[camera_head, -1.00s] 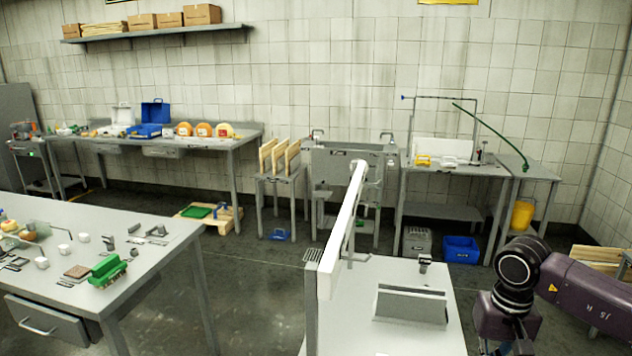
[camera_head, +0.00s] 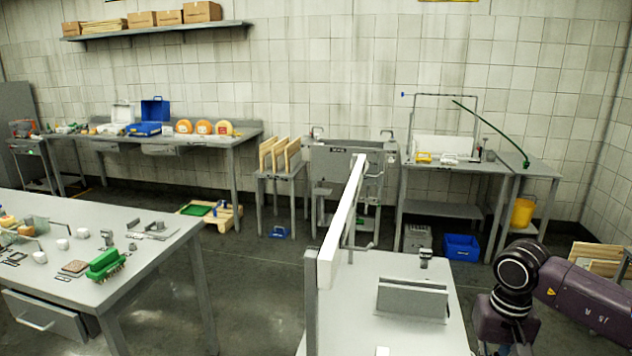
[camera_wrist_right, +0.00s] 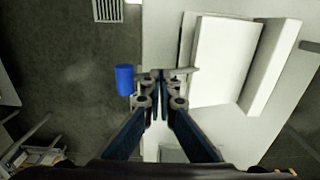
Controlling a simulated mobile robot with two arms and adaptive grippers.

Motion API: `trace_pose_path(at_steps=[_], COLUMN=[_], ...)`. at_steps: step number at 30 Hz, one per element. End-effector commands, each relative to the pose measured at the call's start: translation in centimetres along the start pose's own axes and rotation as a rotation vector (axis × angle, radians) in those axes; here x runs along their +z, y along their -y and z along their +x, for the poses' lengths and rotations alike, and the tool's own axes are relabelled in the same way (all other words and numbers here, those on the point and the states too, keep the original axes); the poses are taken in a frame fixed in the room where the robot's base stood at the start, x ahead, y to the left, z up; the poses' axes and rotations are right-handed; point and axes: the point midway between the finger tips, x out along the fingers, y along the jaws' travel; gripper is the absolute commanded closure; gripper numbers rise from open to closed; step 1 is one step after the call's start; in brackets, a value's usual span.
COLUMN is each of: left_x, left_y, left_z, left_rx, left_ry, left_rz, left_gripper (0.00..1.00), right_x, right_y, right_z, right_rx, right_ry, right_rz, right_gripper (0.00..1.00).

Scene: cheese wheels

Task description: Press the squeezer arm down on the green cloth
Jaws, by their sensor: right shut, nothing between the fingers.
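A long white bar (camera_head: 343,215) slants up and away above the near table in the head view; I cannot tell whether it is the squeezer arm. I cannot make out a green cloth for certain. My right gripper (camera_wrist_right: 161,86) is shut and empty in the right wrist view. A blue cylinder (camera_wrist_right: 125,80) shows left of its fingertips, with a visible gap. A grey bar (camera_wrist_right: 180,71) shows at or just beyond the fingertips; contact is unclear. In the head view my right arm stands at the lower right, its fingertips out of frame. My left gripper is not in view.
The near table (camera_head: 375,335) carries a grey upright piece (camera_head: 412,300). A green brush (camera_head: 106,264) lies on the left table (camera_head: 150,255). A sink (camera_head: 350,165) and a blue crate (camera_head: 461,248) stand behind. Floor between the tables is clear.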

Motion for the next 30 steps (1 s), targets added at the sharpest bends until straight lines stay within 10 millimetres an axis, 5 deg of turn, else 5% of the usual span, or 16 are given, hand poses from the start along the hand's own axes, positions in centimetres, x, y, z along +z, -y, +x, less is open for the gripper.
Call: trace_pose_path(at_steps=[30], left_x=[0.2], left_y=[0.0], left_z=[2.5], left_rx=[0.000], left_ry=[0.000], left_rz=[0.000], left_gripper=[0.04], right_x=[0.0], right_y=[0.0], right_z=[3.2], right_rx=[0.000], right_ry=[0.000], right_rz=[0.000], right_gripper=[1.00])
